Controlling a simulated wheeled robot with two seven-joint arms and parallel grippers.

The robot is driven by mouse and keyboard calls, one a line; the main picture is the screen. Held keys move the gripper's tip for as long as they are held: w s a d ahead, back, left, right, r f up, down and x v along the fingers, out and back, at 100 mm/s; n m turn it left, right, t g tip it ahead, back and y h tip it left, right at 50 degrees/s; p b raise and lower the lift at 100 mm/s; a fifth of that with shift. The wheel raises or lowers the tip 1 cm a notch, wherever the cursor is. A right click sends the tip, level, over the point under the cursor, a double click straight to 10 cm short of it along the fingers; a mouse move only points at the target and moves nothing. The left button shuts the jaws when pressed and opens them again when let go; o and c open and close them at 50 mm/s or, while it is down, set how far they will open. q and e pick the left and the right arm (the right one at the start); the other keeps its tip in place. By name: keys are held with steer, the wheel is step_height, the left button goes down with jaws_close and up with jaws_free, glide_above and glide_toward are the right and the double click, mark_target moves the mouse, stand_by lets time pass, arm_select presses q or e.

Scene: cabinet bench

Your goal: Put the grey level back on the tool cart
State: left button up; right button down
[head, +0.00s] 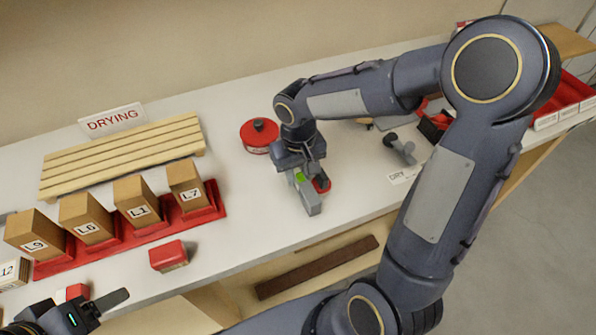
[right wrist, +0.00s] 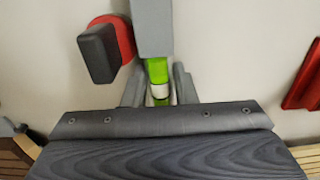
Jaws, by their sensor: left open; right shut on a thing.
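The grey level (head: 310,199) has a green vial part and is held in my right gripper (head: 302,168) over the white bench top, near its front edge. The right wrist view shows the level (right wrist: 152,28) running away from between the fingers (right wrist: 158,90), with green just ahead of them. I cannot tell whether the level touches the bench. My left gripper (head: 104,306) is open at the lower left, by the bench front. I cannot make out a tool cart for certain.
A red and black block (head: 322,184) sits right beside the level. A round red tin (head: 259,136) stands behind. Left are a red box (head: 168,256), labelled cartons (head: 140,201) in a red rack and a slatted drying rack (head: 120,155). A grey tool (head: 400,148) lies right.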

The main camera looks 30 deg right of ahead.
steer(key=c, duration=1.6)
jaws_free()
steer(key=shift+f, duration=0.2)
steer(key=o, duration=0.4)
steer(key=shift+r, duration=0.1)
steer(key=shift+o, duration=0.2)
